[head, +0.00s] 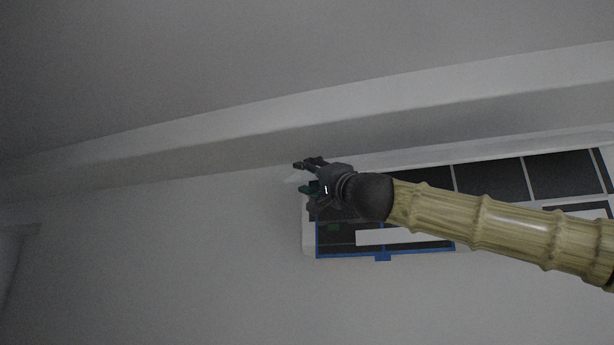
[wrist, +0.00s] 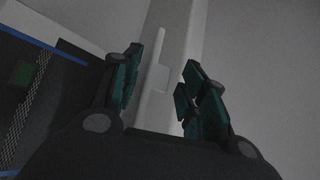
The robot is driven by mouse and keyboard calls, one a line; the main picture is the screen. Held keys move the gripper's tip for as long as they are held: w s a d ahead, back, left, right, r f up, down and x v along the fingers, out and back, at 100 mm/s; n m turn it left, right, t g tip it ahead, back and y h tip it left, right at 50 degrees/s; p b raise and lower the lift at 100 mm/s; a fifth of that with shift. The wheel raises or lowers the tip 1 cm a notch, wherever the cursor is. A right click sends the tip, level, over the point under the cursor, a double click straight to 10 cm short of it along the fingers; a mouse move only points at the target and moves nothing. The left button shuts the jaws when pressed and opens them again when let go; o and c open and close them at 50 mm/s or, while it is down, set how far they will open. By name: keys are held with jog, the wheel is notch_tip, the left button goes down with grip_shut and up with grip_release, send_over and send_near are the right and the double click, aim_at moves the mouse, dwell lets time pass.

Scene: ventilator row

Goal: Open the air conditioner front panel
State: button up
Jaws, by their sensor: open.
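The air conditioner (head: 308,240) is a long white unit high on the wall, partly hidden behind my arm. Its front shows dark sections with pale dividers (head: 526,178) and a blue-framed dark mesh (head: 383,257) with a small blue tab at its lower edge. I cannot tell which part is the front panel. My gripper (head: 300,177) is open at the unit's upper left end. In the wrist view, my gripper (wrist: 162,85) has green pads on both sides of a white strip (wrist: 155,85), with visible gaps. The blue-edged mesh (wrist: 35,75) lies to the left.
A pale ledge (head: 230,150) runs along the wall just above the unit, close to my gripper. The wall (head: 180,260) to the left and below is bare and clear. The scene is dim.

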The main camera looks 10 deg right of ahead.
jog(key=v, duration=1)
jog(key=shift+d, duration=0.3)
jog(key=shift+s+f, duration=0.1)
jog(key=shift+s, duration=0.05)
